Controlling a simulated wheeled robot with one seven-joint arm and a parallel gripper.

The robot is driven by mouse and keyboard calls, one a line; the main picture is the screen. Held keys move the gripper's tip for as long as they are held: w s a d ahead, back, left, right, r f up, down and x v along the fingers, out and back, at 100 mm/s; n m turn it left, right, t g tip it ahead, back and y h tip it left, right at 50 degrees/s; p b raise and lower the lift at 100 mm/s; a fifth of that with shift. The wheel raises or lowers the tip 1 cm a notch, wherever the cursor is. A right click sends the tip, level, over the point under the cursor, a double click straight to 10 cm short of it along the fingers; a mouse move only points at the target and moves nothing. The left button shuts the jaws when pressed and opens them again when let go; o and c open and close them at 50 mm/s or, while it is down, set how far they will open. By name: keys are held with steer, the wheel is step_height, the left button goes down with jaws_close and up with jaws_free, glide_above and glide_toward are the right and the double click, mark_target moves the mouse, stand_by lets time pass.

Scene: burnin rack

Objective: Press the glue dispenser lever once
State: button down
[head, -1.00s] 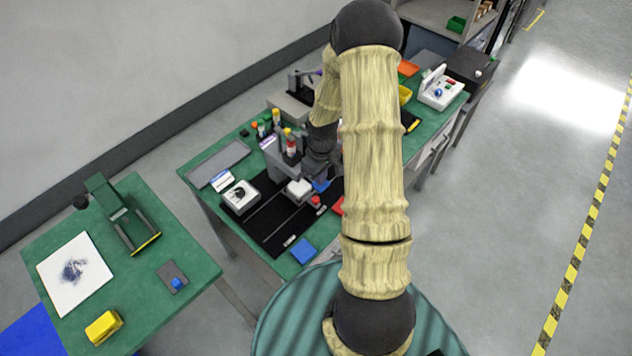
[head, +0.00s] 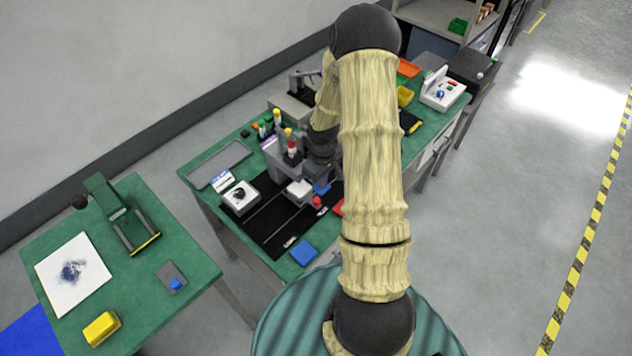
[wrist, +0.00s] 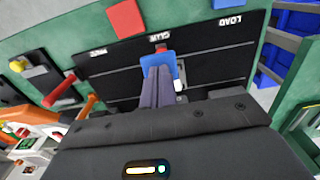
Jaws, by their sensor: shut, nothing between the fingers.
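The grey glue dispenser (head: 284,163) stands on the long green bench in the head view, with a red-and-white cartridge (head: 291,147) upright on it. A blue pad (head: 321,188) is in front of it; I cannot tell for sure whether it is the lever's end. The blue pad also shows in the wrist view (wrist: 174,58), with my gripper (wrist: 158,70) over it. The two grey fingers are closed together and hold nothing. I cannot tell whether the tips touch the pad. In the head view my arm hides part of the dispenser's right side.
A red block (wrist: 126,18) lies at the mat's edge. A white box (head: 241,197) and blue square (head: 303,253) are nearby. A separate green table (head: 185,225) holds a green press (head: 128,222).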

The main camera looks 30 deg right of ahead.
steer(key=shift+f, duration=0.4)
steer(key=shift+f+b, duration=0.2)
steer(key=shift+b, duration=0.1)
steer(key=shift+r+p, duration=1.5)
steer(key=shift+r, duration=0.35)
step_height(320, 180, up, 8)
steer(key=p, duration=0.6)
steer(key=shift+s+f, duration=0.15)
steer(key=shift+f, duration=0.05)
